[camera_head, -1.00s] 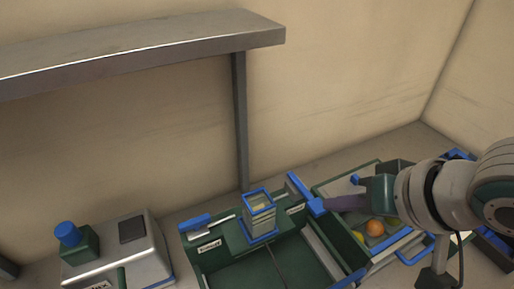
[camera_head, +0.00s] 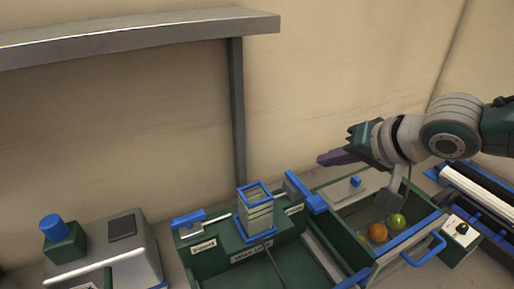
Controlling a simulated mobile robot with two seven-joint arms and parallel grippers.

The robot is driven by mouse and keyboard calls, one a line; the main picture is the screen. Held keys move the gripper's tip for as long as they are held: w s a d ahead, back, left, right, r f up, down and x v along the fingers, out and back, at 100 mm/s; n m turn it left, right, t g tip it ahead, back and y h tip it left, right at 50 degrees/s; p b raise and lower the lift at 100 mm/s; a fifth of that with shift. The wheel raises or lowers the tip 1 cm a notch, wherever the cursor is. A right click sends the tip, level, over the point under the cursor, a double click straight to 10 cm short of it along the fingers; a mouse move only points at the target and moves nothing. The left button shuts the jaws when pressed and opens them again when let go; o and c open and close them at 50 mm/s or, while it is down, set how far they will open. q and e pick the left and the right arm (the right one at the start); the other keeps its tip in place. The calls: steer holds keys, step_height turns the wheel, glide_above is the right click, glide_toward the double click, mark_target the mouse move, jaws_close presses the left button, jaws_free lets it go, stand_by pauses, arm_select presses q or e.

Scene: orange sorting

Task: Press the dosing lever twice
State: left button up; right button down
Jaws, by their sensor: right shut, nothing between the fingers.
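A green bin unit (camera_head: 205,268) stands at the bottom centre, with labels on its front. A clear square hopper with a blue rim (camera_head: 258,214) stands on it. Two blue-handled bars flank the hopper, a left blue handle (camera_head: 188,219) and a right blue handle (camera_head: 316,203). I cannot tell for certain which part is the dosing lever. My right gripper (camera_head: 325,160), with purple fingers, is shut and empty. It is raised above and behind the right blue handle, apart from it. My left gripper is out of view.
A green drawer with a blue handle (camera_head: 426,251) holds an orange fruit (camera_head: 378,232) and a green fruit (camera_head: 396,221). A grey shelf (camera_head: 130,36) overhangs the back.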

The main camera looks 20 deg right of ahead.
mark_target(318, 204)
step_height(318, 204, down, 8)
steer(key=b, duration=0.7)
steer(key=shift+r, duration=0.15)
steer(key=shift+f+b, duration=0.3)
steer(key=shift+f, duration=0.05)
stand_by(1.2)
steer(key=shift+f, duration=0.4)
steer(key=shift+f+b, duration=1.35)
steer(key=shift+f, duration=0.1)
stand_by(1.1)
steer(key=shift+r, duration=0.1)
stand_by(0.5)
steer(key=shift+r+p, duration=1.75)
steer(key=shift+p, duration=0.3)
steer(key=shift+r, duration=0.1)
